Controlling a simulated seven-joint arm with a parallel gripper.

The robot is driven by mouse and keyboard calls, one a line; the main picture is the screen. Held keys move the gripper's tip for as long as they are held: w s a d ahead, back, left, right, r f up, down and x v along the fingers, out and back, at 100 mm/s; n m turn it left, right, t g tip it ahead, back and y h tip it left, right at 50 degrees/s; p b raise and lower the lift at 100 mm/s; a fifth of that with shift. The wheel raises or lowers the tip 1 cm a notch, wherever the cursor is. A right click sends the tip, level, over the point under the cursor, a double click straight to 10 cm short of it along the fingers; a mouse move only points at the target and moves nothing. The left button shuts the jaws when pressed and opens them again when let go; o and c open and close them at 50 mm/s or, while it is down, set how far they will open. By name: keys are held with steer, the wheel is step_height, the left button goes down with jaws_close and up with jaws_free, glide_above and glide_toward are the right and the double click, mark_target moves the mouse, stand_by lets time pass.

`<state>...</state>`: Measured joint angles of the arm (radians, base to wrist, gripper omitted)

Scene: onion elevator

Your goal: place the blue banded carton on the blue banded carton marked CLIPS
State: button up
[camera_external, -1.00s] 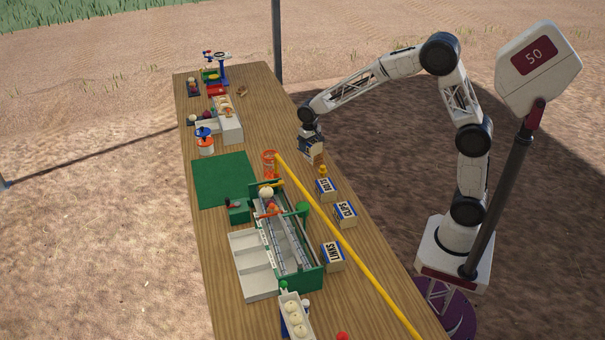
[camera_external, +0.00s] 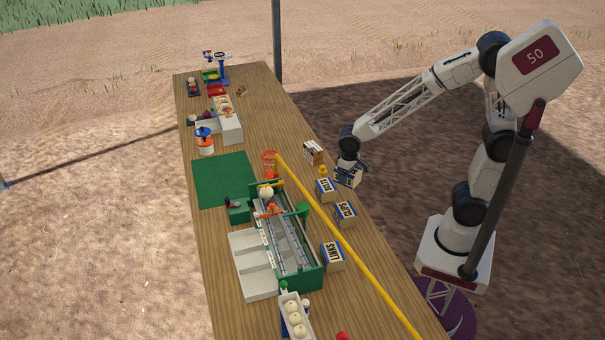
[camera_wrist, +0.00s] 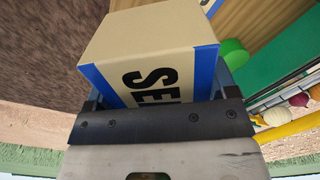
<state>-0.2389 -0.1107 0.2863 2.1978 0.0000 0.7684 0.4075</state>
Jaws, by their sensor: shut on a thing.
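My gripper (camera_external: 349,165) is shut on a cream carton with blue bands (camera_external: 347,177), held in the air just beyond the table's right edge. In the wrist view the held carton (camera_wrist: 155,50) fills the upper middle and shows black letters starting "SE"; the rest is hidden by my gripper. The blue banded carton marked CLIPS (camera_external: 345,214) stands on the table near its right edge, below the held carton in the picture and apart from it. Its top looks clear.
A carton marked BOLTS (camera_external: 326,190) stands between my gripper and CLIPS, and one marked LINKS (camera_external: 332,256) stands nearer. A brown and white carton (camera_external: 313,152) is left of my gripper. A yellow bar (camera_external: 345,240) slants past the cartons. A green sorter (camera_external: 283,240) stands left.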

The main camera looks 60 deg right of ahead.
steer(key=s+a+f+n, duration=0.2)
steer(key=s+f, duration=0.1)
steer(key=s, duration=1.5)
steer(key=shift+f, duration=0.2)
steer(key=shift+w+a, duration=0.15)
steer(key=shift+w, duration=0.05)
glide_above(345, 210)
steer(key=shift+f, duration=0.75)
steer(key=shift+f, duration=1.75)
steer(key=shift+f, duration=0.1)
steer(key=o, duration=1.1)
step_height(345, 210, up, 12)
